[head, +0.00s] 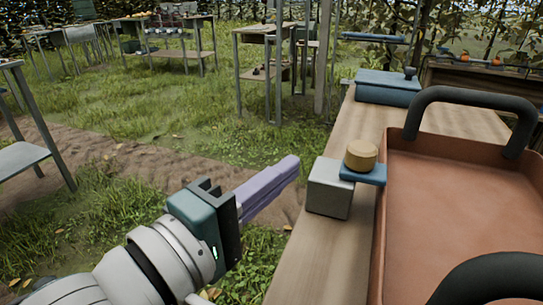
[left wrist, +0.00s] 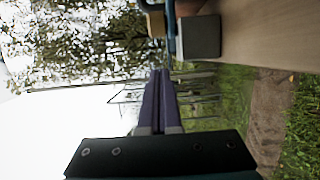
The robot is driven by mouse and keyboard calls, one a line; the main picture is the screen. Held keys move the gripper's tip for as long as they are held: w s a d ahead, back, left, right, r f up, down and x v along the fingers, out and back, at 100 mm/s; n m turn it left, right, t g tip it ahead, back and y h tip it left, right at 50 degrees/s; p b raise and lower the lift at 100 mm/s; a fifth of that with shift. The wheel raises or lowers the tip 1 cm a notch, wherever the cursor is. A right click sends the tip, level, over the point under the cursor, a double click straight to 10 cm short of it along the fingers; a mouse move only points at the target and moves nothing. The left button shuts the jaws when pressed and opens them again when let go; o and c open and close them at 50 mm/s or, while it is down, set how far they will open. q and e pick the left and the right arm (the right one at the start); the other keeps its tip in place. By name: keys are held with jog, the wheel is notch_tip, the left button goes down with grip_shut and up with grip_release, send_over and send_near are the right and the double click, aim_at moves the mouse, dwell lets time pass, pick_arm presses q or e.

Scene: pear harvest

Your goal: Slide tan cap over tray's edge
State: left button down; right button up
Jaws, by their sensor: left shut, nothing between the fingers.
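The tan cap (head: 361,154), a short round piece, sits on a small flat blue plate (head: 364,175). The plate rests partly on a pale grey block (head: 328,190) and reaches right to the wall of the terracotta tray (head: 460,215), which has black handles. My left gripper (head: 294,163) is shut and empty, its purple fingers left of the block and apart from it. In the left wrist view, the grey block (left wrist: 198,37), part of the blue plate (left wrist: 171,30) and the tan cap (left wrist: 155,23) show beyond the fingertips (left wrist: 160,72). My right gripper is not in view.
The wooden table (head: 300,262) carries the block and tray. A blue lidded box (head: 388,87) stands farther back on it. The air left of the table is free, above grass and a dirt path. Other tables stand in the background.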

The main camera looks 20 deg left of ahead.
pick_arm(q)
jog(key=v, duration=0.8)
jog(key=shift+d, duration=0.35)
